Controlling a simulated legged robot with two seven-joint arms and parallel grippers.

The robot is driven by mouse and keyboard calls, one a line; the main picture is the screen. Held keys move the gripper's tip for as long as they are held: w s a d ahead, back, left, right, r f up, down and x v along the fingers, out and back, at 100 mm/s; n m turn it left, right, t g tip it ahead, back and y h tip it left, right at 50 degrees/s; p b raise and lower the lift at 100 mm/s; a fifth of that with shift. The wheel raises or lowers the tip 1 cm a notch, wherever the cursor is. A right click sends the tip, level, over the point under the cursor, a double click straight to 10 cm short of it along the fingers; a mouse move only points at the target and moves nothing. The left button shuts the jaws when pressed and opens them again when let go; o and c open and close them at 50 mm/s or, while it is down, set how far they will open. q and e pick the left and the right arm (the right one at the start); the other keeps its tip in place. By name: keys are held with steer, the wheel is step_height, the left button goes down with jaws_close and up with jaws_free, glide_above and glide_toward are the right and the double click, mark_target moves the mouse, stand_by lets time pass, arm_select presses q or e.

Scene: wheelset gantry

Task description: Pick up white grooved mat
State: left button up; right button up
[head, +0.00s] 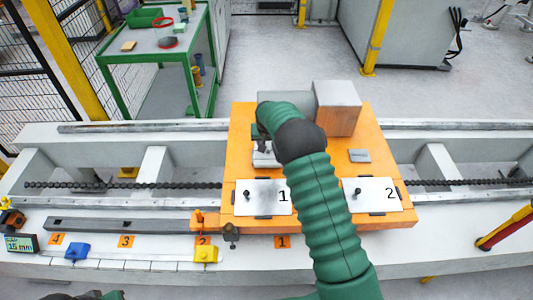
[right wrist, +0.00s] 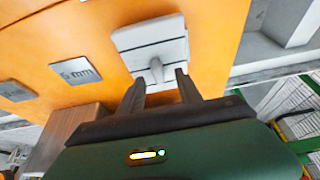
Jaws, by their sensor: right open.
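The white grooved mat (right wrist: 140,38) lies on the orange plate in the right wrist view, with a pale upright handle on it. In the head view the white mat (head: 264,160) is partly hidden by my right arm. My right gripper (right wrist: 160,80) is open, with its two dark fingers close to the handle, one on either side. I cannot tell whether they touch it. In the head view my right gripper (head: 264,133) is over the back left of the orange plate. My left gripper does not show clearly; only a dark green edge appears at the bottom left.
The orange plate (head: 375,140) also bears a grey block (head: 338,108), a small grey plate (head: 359,155) and white plates marked 1 (head: 258,200) and 2 (head: 385,194). A yellow block (head: 206,254) and a blue block (head: 77,252) sit on the front ledge.

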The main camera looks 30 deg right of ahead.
mark_target(268, 147)
steer(key=f, duration=0.1)
steer(key=d+f, duration=0.1)
steer(key=w+d+f, duration=0.1)
steer(key=shift+f, duration=0.25)
steer(key=shift+a+r, duration=0.2)
steer(key=shift+a, duration=0.2)
steer(key=shift+c, duration=0.4)
steer(key=shift+a+r, duration=0.1)
steer(key=shift+a, duration=0.1)
steer(key=shift+c, duration=1.3)
steer(key=shift+a, duration=0.1)
steer(key=c, duration=0.5)
steer(key=shift+s+d, duration=0.1)
steer(key=shift+d, duration=0.25)
jaws_close()
steer(key=shift+a, duration=0.1)
